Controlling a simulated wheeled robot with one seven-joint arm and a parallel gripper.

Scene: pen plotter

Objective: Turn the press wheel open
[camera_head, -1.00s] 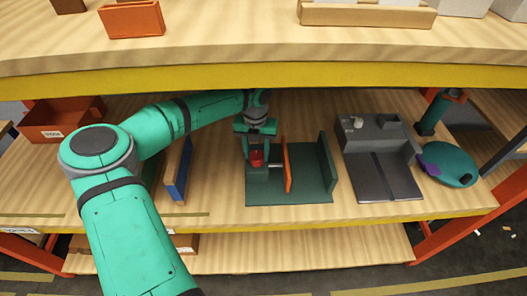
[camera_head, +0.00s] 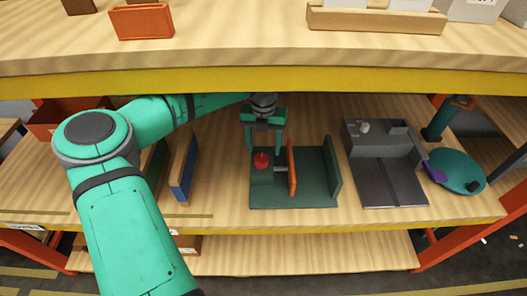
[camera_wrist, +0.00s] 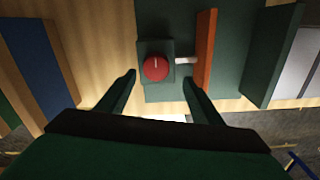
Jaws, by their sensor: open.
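The press wheel is a red round knob (camera_head: 262,160) with a pale mark line on its top. It sits on a dark green block on the left side of the press base (camera_head: 310,198). It also shows in the wrist view (camera_wrist: 156,68). An orange upright plate (camera_head: 292,168) stands right of it, joined by a pale rod (camera_wrist: 186,60). A dark green fixed wall (camera_head: 334,168) stands at the right end. My gripper (camera_head: 264,148) is open and empty above and behind the knob. In the wrist view its fingers (camera_wrist: 160,88) are spread either side, apart from the knob.
A blue-faced board (camera_head: 183,170) stands left of the press. A dark grey machine (camera_head: 385,165) is on the right, with a round teal disc (camera_head: 456,172) beyond. An upper shelf with a yellow edge (camera_head: 260,84) hangs overhead. Bare wood lies left of the press.

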